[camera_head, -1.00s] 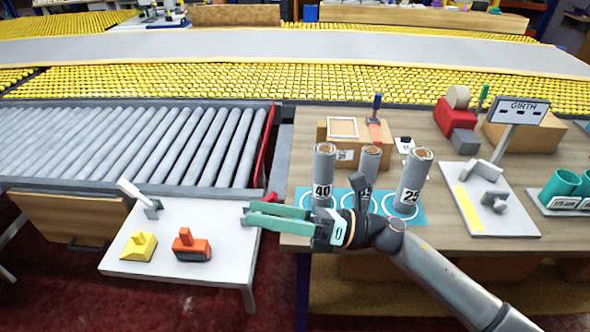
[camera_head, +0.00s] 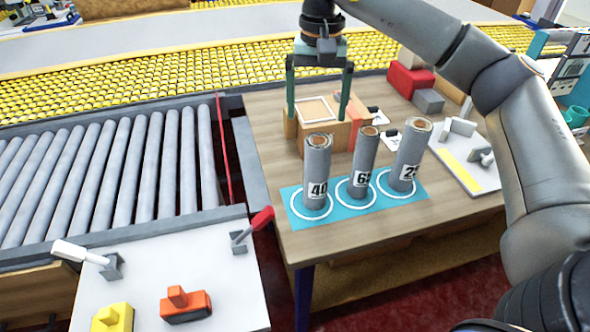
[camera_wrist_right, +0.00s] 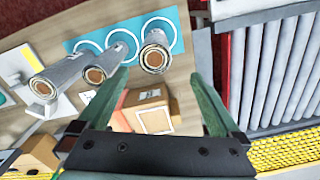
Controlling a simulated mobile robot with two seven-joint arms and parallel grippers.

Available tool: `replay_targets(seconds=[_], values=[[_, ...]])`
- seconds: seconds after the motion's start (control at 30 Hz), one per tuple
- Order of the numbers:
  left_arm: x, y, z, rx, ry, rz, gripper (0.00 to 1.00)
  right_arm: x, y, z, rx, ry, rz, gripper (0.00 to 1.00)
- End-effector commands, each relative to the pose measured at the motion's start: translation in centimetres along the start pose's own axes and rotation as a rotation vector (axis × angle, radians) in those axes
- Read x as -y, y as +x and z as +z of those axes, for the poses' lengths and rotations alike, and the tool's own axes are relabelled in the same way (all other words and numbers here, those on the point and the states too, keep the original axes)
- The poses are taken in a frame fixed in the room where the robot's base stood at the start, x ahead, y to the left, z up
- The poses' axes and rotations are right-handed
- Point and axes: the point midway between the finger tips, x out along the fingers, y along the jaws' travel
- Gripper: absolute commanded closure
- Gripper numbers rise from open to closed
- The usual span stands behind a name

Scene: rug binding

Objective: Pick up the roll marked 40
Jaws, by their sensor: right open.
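The roll marked 40 (camera_head: 317,172) is a grey cylinder with a brown core. It stands upright in a white ring at the left end of a blue mat (camera_head: 295,207). My right gripper (camera_head: 317,124) is open and empty, fingers pointing down, above and behind this roll near a cardboard box. In the right wrist view the roll's top (camera_wrist_right: 155,58) shows between the open fingers (camera_wrist_right: 158,76), apart from them. Its label is hidden there. My left gripper is out of view.
A roll with a label starting with 6 (camera_head: 361,162) and one apparently marked 25 (camera_head: 409,155) stand close by on the right. The cardboard box (camera_head: 342,134) is right behind the rolls. A roller conveyor (camera_head: 120,170) and a white side table (camera_head: 225,290) lie left.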

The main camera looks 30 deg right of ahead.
Motion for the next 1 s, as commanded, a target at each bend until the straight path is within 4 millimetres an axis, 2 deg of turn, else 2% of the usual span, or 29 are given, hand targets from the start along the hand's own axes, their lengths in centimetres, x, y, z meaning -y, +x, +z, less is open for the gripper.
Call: replay_targets(seconds=[0.07,0.4,0.57,0.83,1.0], values=[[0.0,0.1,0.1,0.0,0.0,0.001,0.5,-0.4,0.5,-0.2,-0.007,0.0,0.012,0.0],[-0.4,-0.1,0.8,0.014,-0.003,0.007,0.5,-0.4,6.1,-0.1,-0.005,-0.001,0.01,0.0],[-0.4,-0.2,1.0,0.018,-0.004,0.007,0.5,-0.4,7.2,-0.1,-0.005,-0.001,0.008,0.0],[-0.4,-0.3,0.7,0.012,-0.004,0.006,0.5,-0.8,11.0,0.1,-0.003,-0.001,0.009,0.0],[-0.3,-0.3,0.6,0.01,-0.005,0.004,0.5,-0.8,12.2,0.0,-0.005,-0.001,0.007,0.0]])
